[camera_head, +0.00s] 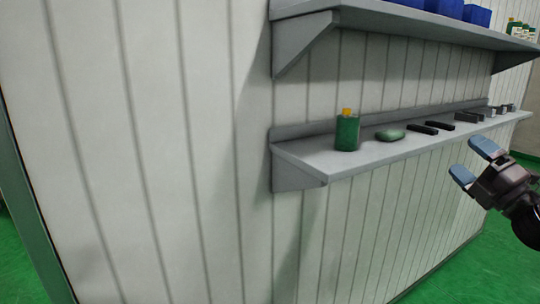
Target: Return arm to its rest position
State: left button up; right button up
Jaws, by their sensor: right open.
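My right gripper (474,161) comes in from the right edge with its blue-grey fingers spread apart and nothing between them. It is in front of the lower wall shelf (310,158), below and to the right of the shelf's middle, apart from the things on it. Part of my right arm shows behind the gripper at the right edge. My left gripper does not show.
The lower shelf holds a green bottle with a yellow cap (347,132), a green rounded object (390,135), two black bars (423,129) and several small grey pieces. An upper shelf (305,30) holds blue bins (477,15) and bottles. The green floor (480,275) is clear.

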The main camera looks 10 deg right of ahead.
jog(key=s+a+f+m+g+h, duration=0.25)
jog(key=f+m, duration=0.35)
jog(key=f, duration=0.4)
jog(key=s+a+f+m+g+h, duration=0.1)
jog(key=f+m+h, duration=0.2)
jog(key=f+m, duration=0.55)
jog(key=s+a+f+m+g+h, duration=0.2)
jog(key=f+m, duration=0.1)
jog(key=f, duration=0.9)
jog(key=s+a+f+m+g, duration=0.5)
jog(key=s+a+f+m, duration=0.1)
jog(key=s+a+f, duration=0.8)
notch_tip(320, 180, down, 4)
jog(key=shift+s+a+f+y, duration=0.2)
jog(key=shift+s+y, duration=0.25)
jog(key=shift+s, duration=0.75)
jog(key=shift+c, duration=0.5)
